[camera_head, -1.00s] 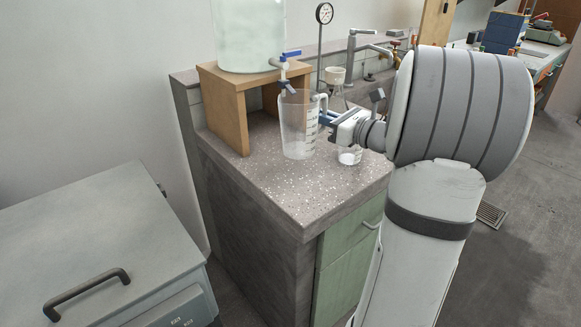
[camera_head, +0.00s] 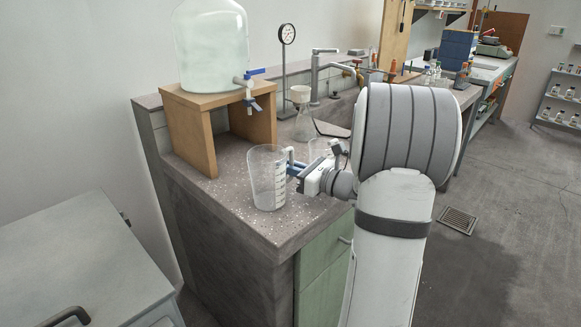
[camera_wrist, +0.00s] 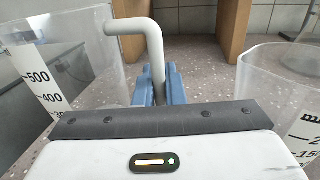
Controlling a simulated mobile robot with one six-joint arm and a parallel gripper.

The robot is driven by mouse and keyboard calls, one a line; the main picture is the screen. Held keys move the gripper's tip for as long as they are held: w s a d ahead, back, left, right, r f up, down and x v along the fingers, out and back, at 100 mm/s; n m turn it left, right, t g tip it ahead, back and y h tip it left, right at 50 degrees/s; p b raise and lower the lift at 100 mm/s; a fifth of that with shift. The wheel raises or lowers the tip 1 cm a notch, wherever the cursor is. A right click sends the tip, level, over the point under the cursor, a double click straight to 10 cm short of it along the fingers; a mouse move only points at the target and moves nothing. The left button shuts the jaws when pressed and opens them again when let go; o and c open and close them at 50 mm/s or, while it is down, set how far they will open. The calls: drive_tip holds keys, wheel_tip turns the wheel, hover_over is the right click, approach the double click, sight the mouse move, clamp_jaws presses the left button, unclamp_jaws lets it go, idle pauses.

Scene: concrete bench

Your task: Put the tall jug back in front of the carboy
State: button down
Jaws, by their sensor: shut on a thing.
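The tall jug (camera_head: 266,182) is clear, with a measuring scale, and is upright over the bench top, in front of the wooden stand. I cannot tell whether its base touches the bench. The carboy (camera_head: 210,45), holding pale liquid, sits on the stand behind and to the left of the jug. Its blue-handled tap (camera_head: 249,84) is behind the jug, apart from it. My gripper (camera_head: 292,169) is shut on the jug's handle from the right. In the wrist view the jug (camera_wrist: 85,65) is at left, its pale handle (camera_wrist: 135,27) running down between my blue fingers (camera_wrist: 158,88).
The wooden stand (camera_head: 196,150) is open at the front. A second clear beaker (camera_head: 320,149) stands close behind my gripper; it also shows at right in the wrist view (camera_wrist: 275,95). The bench's front edge is near the jug.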

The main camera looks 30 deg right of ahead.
drive_tip(key=c, duration=1.5)
unclamp_jaws()
drive_tip(key=shift+r, duration=0.1)
drive_tip(key=p+v, duration=0.2)
drive_tip(key=v, duration=1)
drive_tip(key=shift+s, duration=0.1)
